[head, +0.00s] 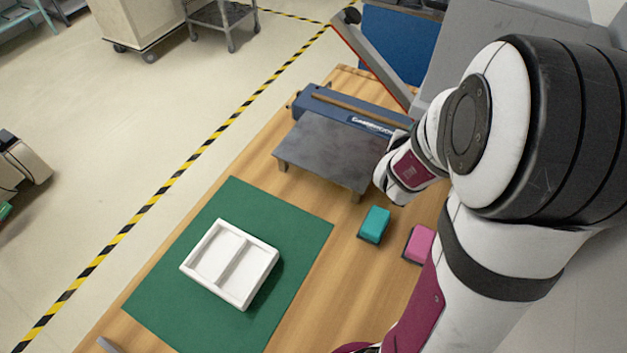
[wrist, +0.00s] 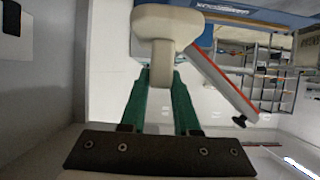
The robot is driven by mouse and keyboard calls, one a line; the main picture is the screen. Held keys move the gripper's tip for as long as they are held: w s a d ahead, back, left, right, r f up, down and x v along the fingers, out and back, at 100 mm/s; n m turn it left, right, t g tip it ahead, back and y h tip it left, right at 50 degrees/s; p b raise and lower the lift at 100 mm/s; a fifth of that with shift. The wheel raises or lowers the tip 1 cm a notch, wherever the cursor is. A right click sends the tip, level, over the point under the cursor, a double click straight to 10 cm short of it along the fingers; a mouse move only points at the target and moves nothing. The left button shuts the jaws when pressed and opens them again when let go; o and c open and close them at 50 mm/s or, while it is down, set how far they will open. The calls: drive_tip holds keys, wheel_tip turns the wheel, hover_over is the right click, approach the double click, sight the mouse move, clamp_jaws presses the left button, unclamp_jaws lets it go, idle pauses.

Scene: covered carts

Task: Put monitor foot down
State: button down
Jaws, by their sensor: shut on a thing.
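The monitor foot (wrist: 166,28) looks like a cream piece with a broad rounded top and a narrower stem. In the wrist view my gripper (wrist: 161,76) has its two green fingers shut on the stem, with the broad part beyond the fingertips. In the head view my own arm hides the gripper and the foot. I cannot tell whether the foot touches anything beneath it.
A low dark grey platform (head: 325,150) stands on the wooden table (head: 330,290), by a blue device (head: 340,105). Teal (head: 375,224) and pink (head: 420,243) blocks lie nearer. A white two-compartment tray (head: 231,264) sits on a green mat (head: 290,219). A red-edged panel (head: 375,55) slants behind.

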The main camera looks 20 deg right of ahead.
drive_tip(key=w+a+f, duration=0.1)
drive_tip(key=w+a, duration=0.2)
drive_tip(key=a, duration=0.6)
drive_tip(key=w+a+f, duration=0.1)
drive_tip(key=w+a, duration=0.2)
drive_tip(key=a, duration=0.6)
drive_tip(key=s+a+f, duration=0.2)
drive_tip(key=s+a, duration=0.2)
drive_tip(key=a, duration=0.4)
drive_tip(key=s+a+f, duration=0.1)
drive_tip(key=s+a, duration=0.3)
drive_tip(key=a, duration=0.5)
drive_tip(key=a+f, duration=0.6)
drive_tip(key=f, duration=0.1)
drive_tip(key=a+f, duration=0.3)
drive_tip(key=a, duration=0.1)
drive_tip(key=shift+s+a+f, duration=0.1)
drive_tip(key=shift+s+f, duration=0.25)
drive_tip(key=shift+f, duration=0.05)
drive_tip(key=shift+f, duration=0.15)
drive_tip(key=shift+f, duration=0.15)
drive_tip(key=c, duration=0.6)
unclamp_jaws()
drive_tip(key=shift+c, duration=0.2)
